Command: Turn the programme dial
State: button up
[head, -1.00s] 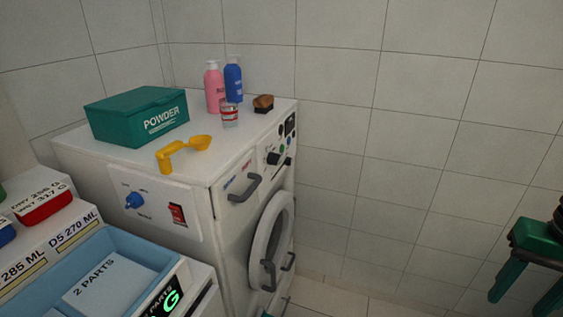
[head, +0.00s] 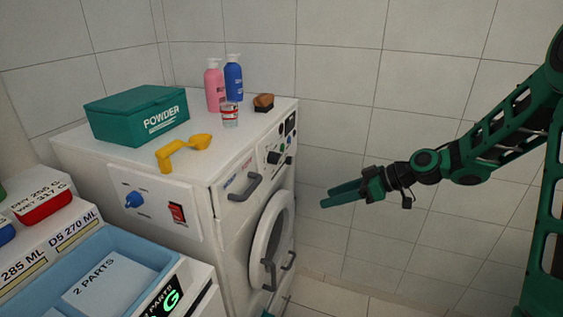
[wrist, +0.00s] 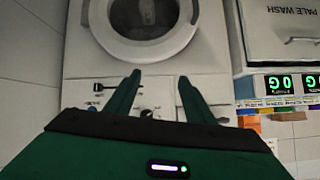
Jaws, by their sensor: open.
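The white washing machine (head: 205,215) stands against the tiled wall. A black dial (head: 287,160) sits on its front panel, right of the drawer handle, below a small dark display. A blue knob (head: 134,200) with small labels around it is on the left-hand panel; I cannot tell for sure which one is the programme dial. My gripper (head: 326,196) is open and empty, in the air right of the machine front, lower than the black dial and apart from it.
On the machine top are a green powder box (head: 138,116), a yellow scoop (head: 185,152), pink (head: 214,88) and blue (head: 233,80) bottles, a small jar (head: 230,116) and a brush (head: 264,102). A drawer handle (head: 245,187) juts out. A blue tray (head: 150,250) stands front left.

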aim_at(274, 158)
jog(key=w+a+r+n+t+y, duration=0.1)
jog(key=w+a+r+y, duration=0.1)
jog(key=w+a, duration=0.3)
jog(key=w+a+r+n+t+y, duration=0.1)
jog(key=w+a+r+y, duration=0.2)
jog(key=a, duration=0.7)
jog(key=shift+w+a+r+t+y, duration=0.2)
jog(key=shift+w+r+t+y, duration=0.2)
jog(key=shift+w+y, duration=0.55)
jog(key=shift+w+h, duration=0.2)
jog(key=shift+h, duration=0.05)
jog(key=c, duration=1.1)
